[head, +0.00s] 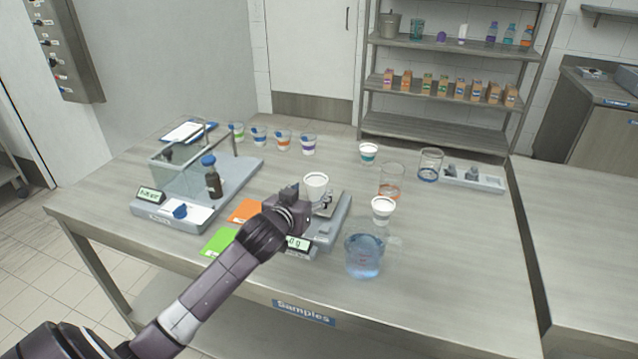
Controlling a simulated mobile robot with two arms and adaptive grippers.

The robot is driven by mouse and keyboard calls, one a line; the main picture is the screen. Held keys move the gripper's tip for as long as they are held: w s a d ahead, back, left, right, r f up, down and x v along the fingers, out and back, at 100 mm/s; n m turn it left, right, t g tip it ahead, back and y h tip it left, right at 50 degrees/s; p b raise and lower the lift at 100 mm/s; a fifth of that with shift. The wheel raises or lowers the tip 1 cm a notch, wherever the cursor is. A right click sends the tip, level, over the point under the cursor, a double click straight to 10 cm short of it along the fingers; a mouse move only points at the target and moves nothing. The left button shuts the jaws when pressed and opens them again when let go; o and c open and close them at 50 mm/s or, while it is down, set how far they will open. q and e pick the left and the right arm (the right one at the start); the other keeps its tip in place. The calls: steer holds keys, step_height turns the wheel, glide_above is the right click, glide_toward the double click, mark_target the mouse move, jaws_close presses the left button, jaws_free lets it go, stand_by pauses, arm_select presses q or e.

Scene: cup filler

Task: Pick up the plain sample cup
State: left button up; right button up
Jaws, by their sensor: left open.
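A plain white cup (316,188) stands upright at the balance (335,228), just behind my left gripper. A second white cup with no visible coloured band (382,210) stands upright on the table, right of the balance. I cannot tell which one is the plain sample cup. My left gripper (302,194) is open over the balance, close to the first cup and overlapping its lower left edge in the picture. Its fingers are small and partly hidden by the wrist, and contact cannot be made out. My right gripper is not in view.
A teal-banded cup (369,153), beakers (391,181), and a beaker of bluish liquid (363,257) stand nearby. Several colour-banded cups (283,141) line the back. A brown bottle (213,180) and glass-walled scale (180,165) are left. The right table (580,240) is clear.

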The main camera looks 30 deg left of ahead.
mark_target(313, 190)
arm_select(q)
steer(key=shift+w+a, duration=0.2)
steer(key=shift+w, duration=0.3)
steer(key=x, duration=0.1)
steer(key=p+x, duration=0.1)
steer(key=x, duration=0.1)
steer(key=shift+w+a+f, duration=0.15)
steer(key=shift+a+f, duration=0.05)
steer(key=shift+f, duration=0.15)
steer(key=shift+w+f, duration=0.2)
steer(key=shift+w, duration=0.3)
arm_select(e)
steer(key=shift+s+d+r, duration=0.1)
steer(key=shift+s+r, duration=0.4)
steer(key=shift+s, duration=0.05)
